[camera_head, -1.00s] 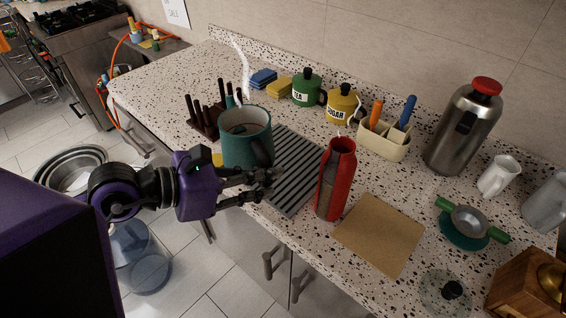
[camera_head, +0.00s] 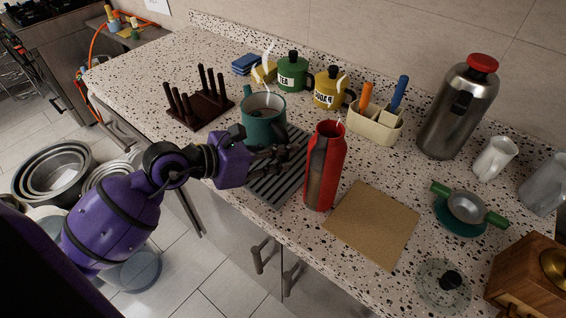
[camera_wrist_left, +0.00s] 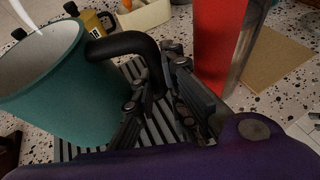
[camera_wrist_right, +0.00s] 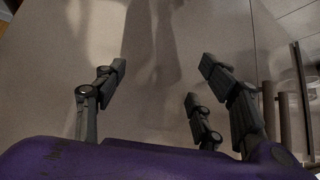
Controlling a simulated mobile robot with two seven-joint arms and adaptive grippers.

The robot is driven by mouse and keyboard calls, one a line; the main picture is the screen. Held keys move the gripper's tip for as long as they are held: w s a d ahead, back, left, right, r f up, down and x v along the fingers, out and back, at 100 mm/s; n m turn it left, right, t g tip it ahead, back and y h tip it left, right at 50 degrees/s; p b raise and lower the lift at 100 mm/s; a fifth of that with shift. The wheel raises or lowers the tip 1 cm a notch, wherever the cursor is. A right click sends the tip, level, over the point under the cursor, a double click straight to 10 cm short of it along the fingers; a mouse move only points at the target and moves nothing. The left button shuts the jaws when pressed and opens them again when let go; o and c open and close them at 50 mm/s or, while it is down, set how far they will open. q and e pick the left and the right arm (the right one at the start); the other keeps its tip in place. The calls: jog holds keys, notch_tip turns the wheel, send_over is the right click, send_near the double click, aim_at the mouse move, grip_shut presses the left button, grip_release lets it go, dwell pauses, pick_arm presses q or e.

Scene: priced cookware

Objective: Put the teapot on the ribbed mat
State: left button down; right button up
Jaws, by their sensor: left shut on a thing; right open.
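The teapot (camera_head: 262,127) is a teal, open-topped pot with a dark curved handle and a wisp of steam. My left gripper (camera_head: 280,155) is shut on its handle (camera_wrist_left: 128,45). The teapot is upright over the far part of the ribbed mat (camera_head: 268,187), a dark grey slatted mat. I cannot tell whether its base touches the mat; its underside is hidden. In the left wrist view the mat's ribs (camera_wrist_left: 152,132) show below and beside the teapot. My right gripper (camera_wrist_right: 160,85) is open and empty in its wrist view, away from the worktop objects.
A red flask (camera_head: 325,165) stands close to the mat's right edge. A dark peg rack (camera_head: 205,107) is to the left. Green (camera_head: 293,73) and yellow (camera_head: 328,90) canisters and a utensil caddy (camera_head: 376,124) stand behind. A tan board (camera_head: 372,225) lies to the right.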

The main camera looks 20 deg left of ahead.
aim_at(278, 162)
pick_arm(q)
jog(key=shift+w+d+f, duration=0.1)
jog(key=shift+w+f, duration=0.15)
jog(key=shift+w, duration=0.1)
jog(key=f, duration=0.3)
jog(key=shift+w+f, duration=0.15)
jog(key=shift+w, duration=0.2)
jog(key=shift+f, duration=0.25)
pick_arm(e)
jog(key=shift+s+d+f, duration=0.2)
jog(key=shift+s+f, duration=0.1)
jog(key=shift+s, duration=0.1)
pick_arm(q)
jog(key=shift+f, duration=0.15)
jog(key=c, duration=2.2)
grip_release()
jog(key=shift+f, duration=0.2)
jog(key=o, duration=0.4)
pick_arm(e)
jog(key=shift+w+a, duration=0.1)
pick_arm(q)
jog(key=shift+o, duration=0.2)
jog(key=shift+r, duration=0.1)
